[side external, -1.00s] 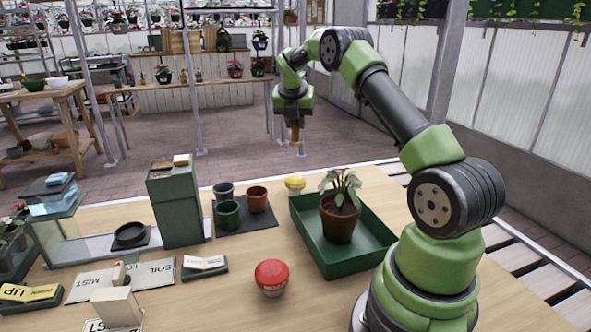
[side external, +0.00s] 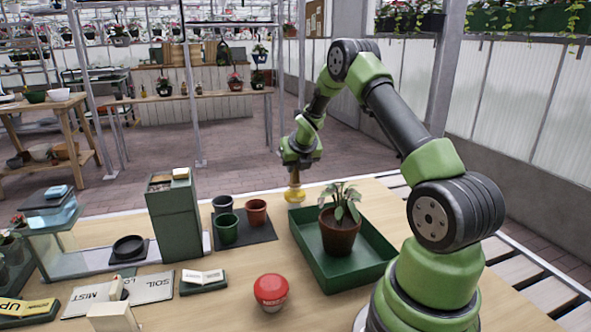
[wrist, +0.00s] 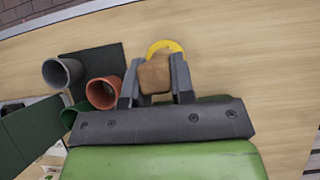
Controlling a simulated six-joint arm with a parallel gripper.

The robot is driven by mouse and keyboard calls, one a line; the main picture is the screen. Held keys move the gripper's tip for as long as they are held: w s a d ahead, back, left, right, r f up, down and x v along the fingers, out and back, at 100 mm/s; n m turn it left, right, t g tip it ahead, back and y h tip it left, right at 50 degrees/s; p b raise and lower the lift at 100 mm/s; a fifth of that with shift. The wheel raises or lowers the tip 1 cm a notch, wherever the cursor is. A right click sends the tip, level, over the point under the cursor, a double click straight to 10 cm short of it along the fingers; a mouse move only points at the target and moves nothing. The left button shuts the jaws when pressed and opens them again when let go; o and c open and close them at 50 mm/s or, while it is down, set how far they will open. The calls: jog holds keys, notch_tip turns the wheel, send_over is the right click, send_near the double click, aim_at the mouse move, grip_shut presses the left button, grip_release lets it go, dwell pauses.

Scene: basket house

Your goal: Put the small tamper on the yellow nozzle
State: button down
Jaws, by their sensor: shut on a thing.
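My gripper (side external: 294,169) points down over the far edge of the wooden table. It is shut on the small tamper (side external: 295,181), a brown wooden piece. In the wrist view the tamper (wrist: 154,76) sits between the two grey fingers (wrist: 155,72). The yellow nozzle (side external: 295,197) is directly below the tamper in the side view. In the wrist view the nozzle (wrist: 168,45) shows as a yellow arc behind the tamper, which hides part of it. I cannot tell whether tamper and nozzle touch.
A green tray (side external: 377,256) with a potted plant (side external: 340,236) stands right of the nozzle. Grey, green and terracotta pots (side external: 256,213) stand on a dark mat to its left. A red button (side external: 271,291) is nearer the front. In the wrist view, the table right of the gripper is clear.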

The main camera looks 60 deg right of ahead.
jog(key=shift+f, duration=0.55)
jog(key=c, duration=1)
grip_release()
jog(key=shift+f, duration=0.15)
